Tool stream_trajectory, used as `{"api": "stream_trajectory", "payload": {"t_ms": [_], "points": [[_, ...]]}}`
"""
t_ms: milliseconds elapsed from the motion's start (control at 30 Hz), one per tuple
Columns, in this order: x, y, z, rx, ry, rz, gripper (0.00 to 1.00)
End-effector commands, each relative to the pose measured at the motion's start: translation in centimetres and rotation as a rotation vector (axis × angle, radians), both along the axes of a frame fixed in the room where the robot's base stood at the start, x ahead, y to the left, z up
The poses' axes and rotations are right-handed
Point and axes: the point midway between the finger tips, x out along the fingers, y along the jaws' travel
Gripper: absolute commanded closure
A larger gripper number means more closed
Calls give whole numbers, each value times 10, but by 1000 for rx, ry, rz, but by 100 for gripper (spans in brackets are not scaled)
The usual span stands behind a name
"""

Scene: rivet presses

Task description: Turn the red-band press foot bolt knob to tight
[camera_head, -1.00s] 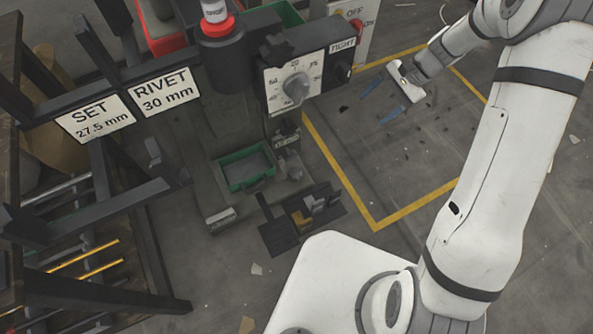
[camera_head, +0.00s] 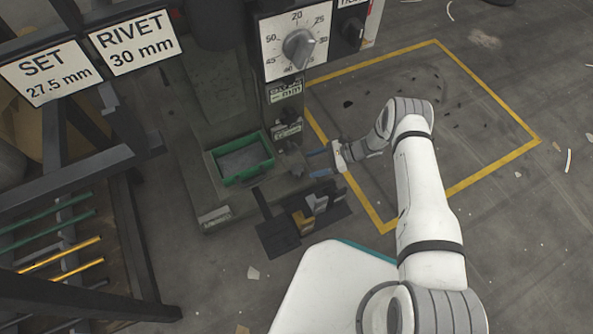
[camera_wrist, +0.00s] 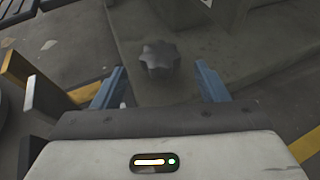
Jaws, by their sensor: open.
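The dark lobed foot bolt knob (camera_wrist: 159,59) shows in the wrist view, over the grey press foot (camera_wrist: 195,35). My gripper (camera_wrist: 162,82) is open, its blue fingers to either side of the knob in the picture, with clear gaps. The knob lies a little beyond the fingertips, and nothing is held. In the head view my gripper (camera_head: 318,163) is low at the right side of the press (camera_head: 215,90), pointing left towards its base. The red band is out of view now.
A green tray (camera_head: 228,181) sits on the press base. A dark holder (camera_head: 276,240) with brass and grey blocks lies just in front. A dial panel (camera_head: 270,40) is above, a rod rack (camera_head: 62,205) at left. Yellow-taped floor (camera_head: 480,130) at right is open.

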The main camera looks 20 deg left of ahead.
Motion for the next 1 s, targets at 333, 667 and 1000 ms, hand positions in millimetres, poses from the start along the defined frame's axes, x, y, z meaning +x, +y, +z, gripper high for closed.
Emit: {"api": "stream_trajectory", "payload": {"t_ms": [333, 667, 1000], "points": [[-26, 42, -23, -1, 1, 3, 33], [-37, 59, -29, -1, 0, 2, 33], [-37, 59, -28, -1, 0, 3, 46]]}}
